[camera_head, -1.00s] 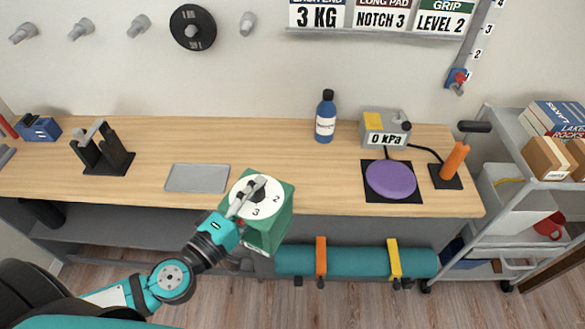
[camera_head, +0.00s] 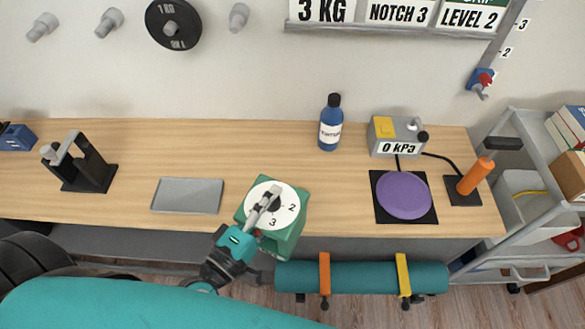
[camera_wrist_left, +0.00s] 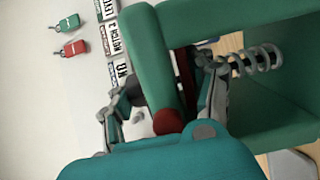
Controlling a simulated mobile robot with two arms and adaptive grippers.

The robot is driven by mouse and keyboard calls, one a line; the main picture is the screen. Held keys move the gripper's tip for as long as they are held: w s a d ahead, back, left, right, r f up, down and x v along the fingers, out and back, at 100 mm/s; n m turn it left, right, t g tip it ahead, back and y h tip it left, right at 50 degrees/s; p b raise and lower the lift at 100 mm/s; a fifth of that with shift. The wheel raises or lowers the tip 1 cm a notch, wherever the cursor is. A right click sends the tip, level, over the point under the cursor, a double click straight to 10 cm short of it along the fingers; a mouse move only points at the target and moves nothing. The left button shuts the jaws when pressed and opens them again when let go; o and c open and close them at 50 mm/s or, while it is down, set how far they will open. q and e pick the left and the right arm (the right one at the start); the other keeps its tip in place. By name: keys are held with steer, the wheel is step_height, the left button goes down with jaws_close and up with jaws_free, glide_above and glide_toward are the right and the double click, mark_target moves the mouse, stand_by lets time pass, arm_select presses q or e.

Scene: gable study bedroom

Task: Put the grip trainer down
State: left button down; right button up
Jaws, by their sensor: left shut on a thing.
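The grip trainer (camera_head: 288,232) is a green box-like frame with a white dial marked 2 and 3. In the head view it overlaps the front edge of the desk (camera_head: 330,220), right of the grey tray (camera_head: 187,196). I cannot tell whether it touches the desk. My left gripper (camera_head: 256,218) is shut on it from the near left side. In the left wrist view the green frame (camera_wrist_left: 150,60) fills the upper right, with a metal spring (camera_wrist_left: 258,60) and a red part inside. My right gripper is not in view.
A blue bottle (camera_head: 331,124), a gauge box (camera_head: 397,136), a purple disc pad (camera_head: 404,194) and an orange handle (camera_head: 476,176) stand to the right. A black stand (camera_head: 88,172) is left of the tray. A teal roll (camera_head: 365,277) hangs below the front edge.

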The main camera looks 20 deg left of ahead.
arm_select(q)
steer(key=w+f, duration=0.2)
steer(key=w, duration=0.5)
steer(key=w+f, duration=0.2)
steer(key=w, duration=0.6)
steer(key=shift+a+f, duration=0.2)
steer(key=shift+f, duration=0.1)
steer(key=shift+f, duration=0.15)
steer(key=shift+c, duration=2.1)
jaws_free()
